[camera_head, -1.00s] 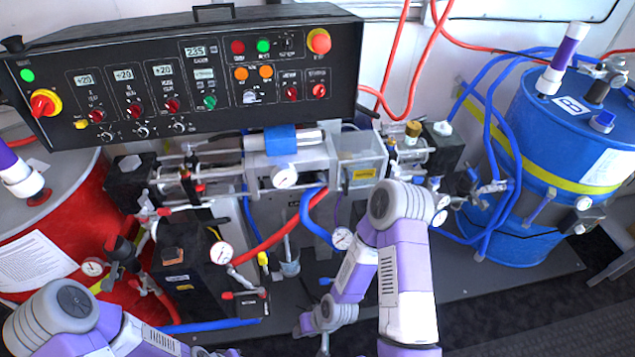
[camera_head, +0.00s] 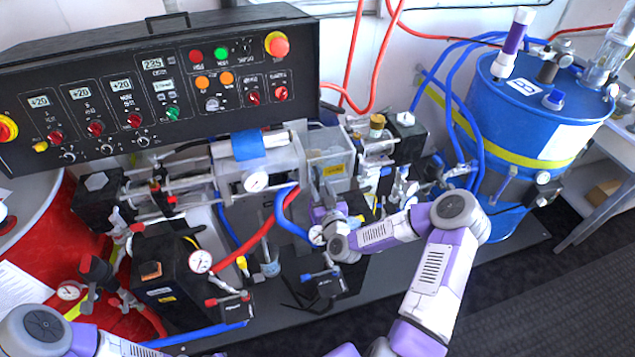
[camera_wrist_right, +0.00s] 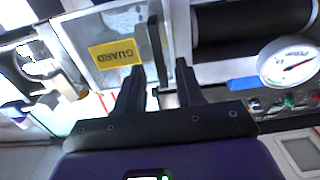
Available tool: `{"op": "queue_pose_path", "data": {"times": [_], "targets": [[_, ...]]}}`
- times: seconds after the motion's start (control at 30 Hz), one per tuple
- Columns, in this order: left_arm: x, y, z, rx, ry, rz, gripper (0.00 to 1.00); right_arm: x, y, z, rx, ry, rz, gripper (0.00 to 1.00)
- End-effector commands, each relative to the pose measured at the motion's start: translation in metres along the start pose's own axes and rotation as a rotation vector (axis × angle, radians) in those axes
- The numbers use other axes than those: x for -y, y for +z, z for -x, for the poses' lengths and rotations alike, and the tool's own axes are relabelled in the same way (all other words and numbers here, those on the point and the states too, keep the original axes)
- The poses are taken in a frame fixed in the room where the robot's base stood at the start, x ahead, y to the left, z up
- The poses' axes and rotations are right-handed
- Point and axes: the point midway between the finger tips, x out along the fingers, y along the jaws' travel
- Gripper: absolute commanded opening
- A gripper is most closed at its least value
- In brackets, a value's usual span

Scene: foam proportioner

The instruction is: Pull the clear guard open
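The clear guard (camera_head: 330,150) is a see-through box with a yellow label, at the right end of the pump block in the head view. It looks closed. In the right wrist view the guard (camera_wrist_right: 82,58) carries a yellow GUARD label (camera_wrist_right: 115,54) and a black bar handle (camera_wrist_right: 155,35). My right gripper (camera_head: 326,192) is just below and in front of the guard. In the wrist view its two black fingers (camera_wrist_right: 159,68) are apart, one on each side of the handle's near end; I see no clear contact. My left arm shows at bottom left, its gripper out of view.
A black control panel (camera_head: 140,85) overhangs the pump. A pressure gauge (camera_wrist_right: 288,62) sits right of the guard in the wrist view. Blue and red hoses (camera_head: 288,228) run close to my right gripper. A blue drum (camera_head: 530,120) stands at right.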

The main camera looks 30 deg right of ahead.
Motion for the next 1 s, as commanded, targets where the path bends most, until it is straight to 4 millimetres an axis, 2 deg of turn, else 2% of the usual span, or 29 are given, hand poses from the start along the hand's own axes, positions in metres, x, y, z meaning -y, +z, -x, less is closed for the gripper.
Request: {"op": "queue_pose_path", "data": {"times": [0.1, 0.23, 0.57, 0.83, 1.0], "targets": [[0.001, 0.0, -0.003, 0.0, 0.0, 0.0, 0.0, 0.0, 0.001, -0.018, 0.001, 0.001, -0.002, 0.37], [0.002, 0.0, -0.004, 0.0, 0.0, 0.0, 0.0, 0.0, 0.001, -0.03, 0.001, 0.0, -0.001, 0.37], [0.002, 0.0, -0.004, 0.0, 0.0, 0.0, 0.0, 0.001, 0.001, -0.035, 0.003, -0.001, -0.002, 0.37], [0.002, 0.0, -0.004, 0.0, 0.0, 0.0, 0.0, 0.001, 0.001, -0.034, 0.004, -0.002, -0.002, 0.0], [0.002, 0.0, -0.004, 0.0, 0.0, 0.0, 0.0, 0.001, 0.001, -0.034, 0.004, -0.002, -0.002, 0.0]]}}
